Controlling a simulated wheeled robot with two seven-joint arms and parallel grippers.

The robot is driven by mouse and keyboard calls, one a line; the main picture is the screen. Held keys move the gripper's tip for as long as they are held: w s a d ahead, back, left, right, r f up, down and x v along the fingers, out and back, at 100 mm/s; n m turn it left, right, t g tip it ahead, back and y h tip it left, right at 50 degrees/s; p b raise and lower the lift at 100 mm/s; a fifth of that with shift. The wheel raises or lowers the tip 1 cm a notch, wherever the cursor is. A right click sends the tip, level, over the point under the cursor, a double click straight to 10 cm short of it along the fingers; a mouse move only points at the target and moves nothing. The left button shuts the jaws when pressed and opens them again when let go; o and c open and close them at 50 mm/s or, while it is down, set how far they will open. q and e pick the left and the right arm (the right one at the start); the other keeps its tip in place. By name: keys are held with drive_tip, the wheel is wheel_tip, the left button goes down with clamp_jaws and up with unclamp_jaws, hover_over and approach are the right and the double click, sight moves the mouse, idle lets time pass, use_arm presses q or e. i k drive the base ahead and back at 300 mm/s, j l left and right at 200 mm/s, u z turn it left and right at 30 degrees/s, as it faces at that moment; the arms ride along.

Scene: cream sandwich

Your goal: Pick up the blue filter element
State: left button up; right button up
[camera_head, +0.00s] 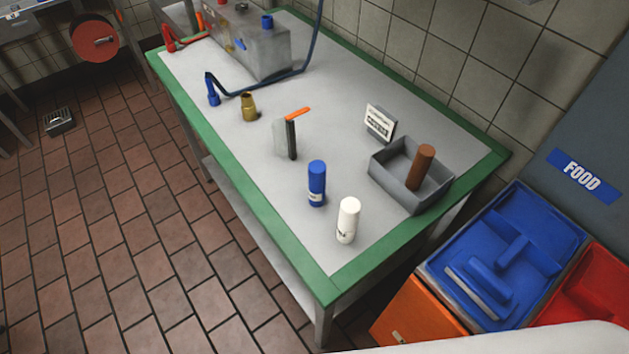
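A blue cylinder with a pale label, which looks like the blue filter element (317,180), stands upright on the green-edged table (240,150) near its front edge. A white cylinder (348,218) stands close to its right, apart from it. A brown cylinder (420,167) stands in a grey open box (385,182) farther right. Neither of my grippers shows. A pale rounded surface at the bottom right cannot be made out clearly.
Behind the blue cylinder stand a grey-black piece with an orange lever (290,138), a brass fitting (249,107), a blue-ended hose (212,91) and a metal box (250,40). A small sign (380,121) stands by the grey box. Blue (510,250) and red bins are right.

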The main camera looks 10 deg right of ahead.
sight(317, 168)
drive_tip(key=j+z, duration=0.15)
drive_tip(key=j, duration=0.25)
drive_tip(key=k+j+z, duration=0.2)
drive_tip(key=j, duration=0.15)
drive_tip(key=k+j+z, duration=0.15)
drive_tip(key=j, duration=0.2)
drive_tip(key=j+z, duration=0.15)
drive_tip(key=j, duration=0.25)
drive_tip(key=k+j+z, duration=0.2)
drive_tip(key=k+j, duration=0.05)
drive_tip(key=j, duration=0.05)
